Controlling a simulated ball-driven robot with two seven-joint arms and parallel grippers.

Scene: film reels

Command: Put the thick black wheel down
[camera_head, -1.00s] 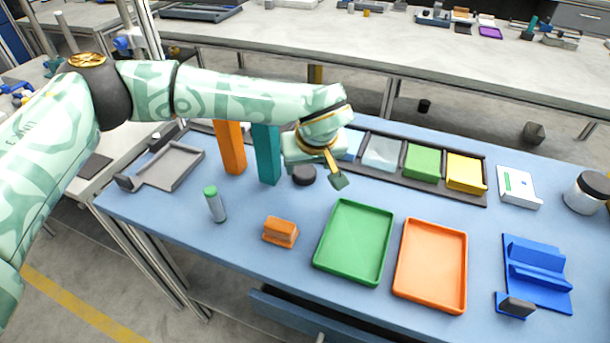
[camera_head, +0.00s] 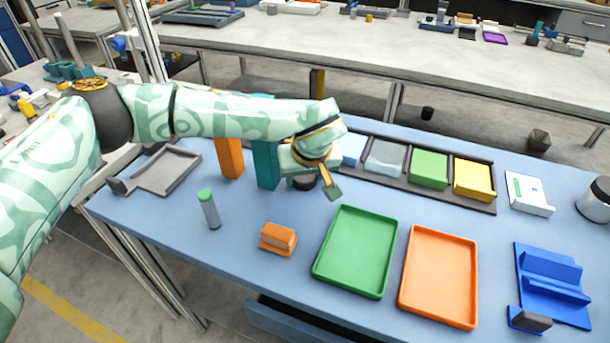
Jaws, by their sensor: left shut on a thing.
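The thick black wheel (camera_head: 304,184) is a short dark round piece at the foot of the teal post (camera_head: 265,164). Only its lower front part shows, because my left gripper (camera_head: 322,181) covers the rest. My right gripper is not in view.
An orange post (camera_head: 229,158) stands left of the teal one. A dark rack with coloured blocks (camera_head: 429,168) lies behind and to the right. A green tray (camera_head: 355,250), orange tray (camera_head: 439,276), orange block (camera_head: 279,237) and green-capped cylinder (camera_head: 208,208) stand in front.

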